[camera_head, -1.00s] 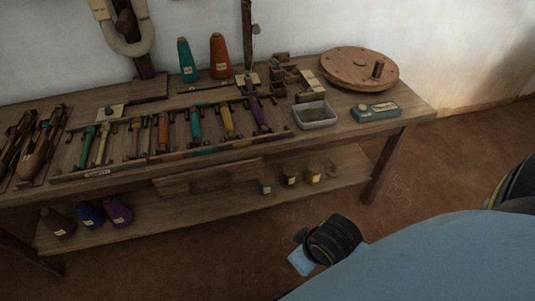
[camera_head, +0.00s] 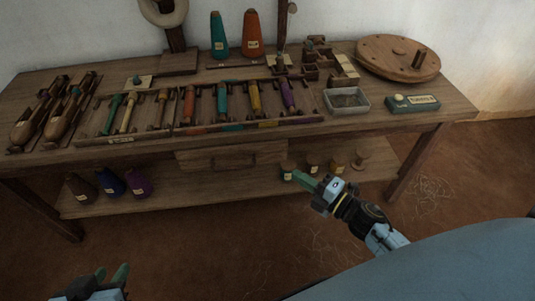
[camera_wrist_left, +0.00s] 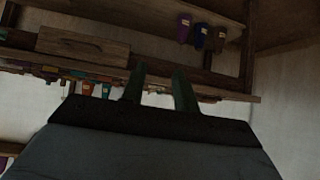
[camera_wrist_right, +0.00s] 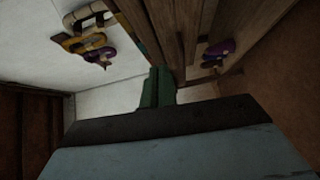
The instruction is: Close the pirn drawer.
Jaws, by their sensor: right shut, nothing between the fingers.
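The pirn drawer (camera_head: 225,156) is a wooden box front with a dark handle, under the front edge of the workbench. It seems to stand out a little from the bench; how far I cannot tell. Its wooden front also shows in the left wrist view (camera_wrist_left: 83,46). My right gripper (camera_head: 303,180) is shut and empty, right of the drawer and apart from it, pointing left. Its green fingers are together in the right wrist view (camera_wrist_right: 157,88). My left gripper (camera_head: 113,273) is open and empty at the lower left, well away from the drawer.
The bench top (camera_head: 300,140) carries a rack of colored pirns, shuttles, a grey tray (camera_head: 347,101) and a round wooden disc (camera_head: 398,56). Cones and small spools stand on the lower shelf (camera_head: 215,186). A bench leg (camera_head: 412,163) stands at the right.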

